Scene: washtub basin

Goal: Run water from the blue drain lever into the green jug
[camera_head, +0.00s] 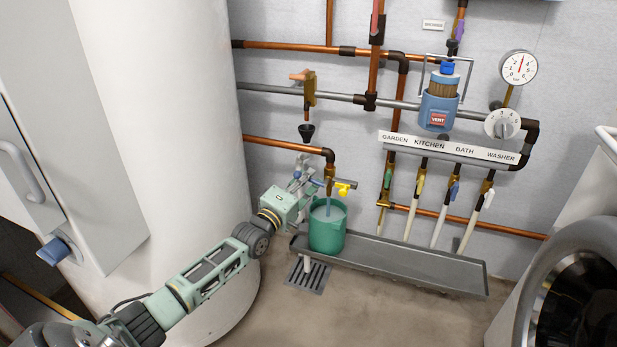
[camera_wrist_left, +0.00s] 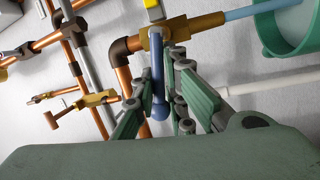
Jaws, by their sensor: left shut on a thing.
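The green jug (camera_head: 327,234) stands upright on the left end of a grey trough (camera_head: 400,262), under a brass tap (camera_head: 330,174). A pale blue stream of water (camera_head: 328,207) runs down from the tap into it, and pale water shows inside. In the left wrist view, the jug (camera_wrist_left: 286,38) is cut off at the upper right and the stream (camera_wrist_left: 246,11) leads to it. My left gripper (camera_head: 308,176) is shut on the blue drain lever (camera_wrist_left: 158,82), which lies between its fingers. In the head view the gripper partly hides the lever (camera_head: 317,183). My right gripper is out of view.
A yellow lever (camera_head: 345,186) sits by the tap, close to the jug. Several labelled valves (camera_head: 453,190) hang on the wall at the right. A floor grate (camera_head: 305,276) lies below the trough's left end. A large white tank (camera_head: 165,120) stands left of my gripper.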

